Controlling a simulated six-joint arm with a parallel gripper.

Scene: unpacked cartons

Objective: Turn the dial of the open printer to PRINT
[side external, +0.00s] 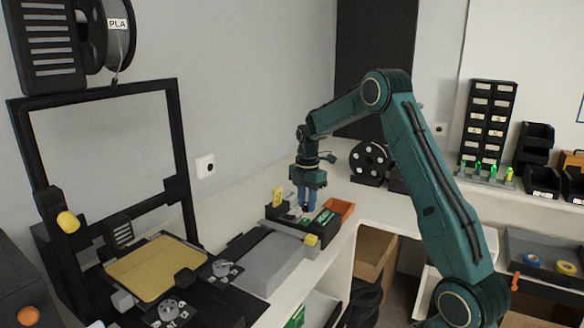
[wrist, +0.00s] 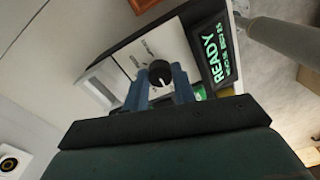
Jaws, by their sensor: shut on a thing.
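The open printer (side external: 180,130) is a black frame with a gold bed, at the left of the side view. A control box (side external: 272,214) stands at its right on the counter. In the wrist view its white panel (wrist: 117,62) carries a black dial (wrist: 158,68) with a white pointer line towards the lower right; the small labels around it are too blurred to read. A screen (wrist: 213,58) beside it says READY. My gripper (wrist: 160,76) points down at the box, its blue fingers shut on the dial from both sides. In the side view my gripper (side external: 307,207) hides the dial.
A yellow button (side external: 312,240) and an orange tray (side external: 339,208) sit close to my gripper. Grey knobs (side external: 170,308) stand at the printer's front. A black spool (side external: 369,160) is behind on the counter. A PLA spool (side external: 118,35) hangs at upper left.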

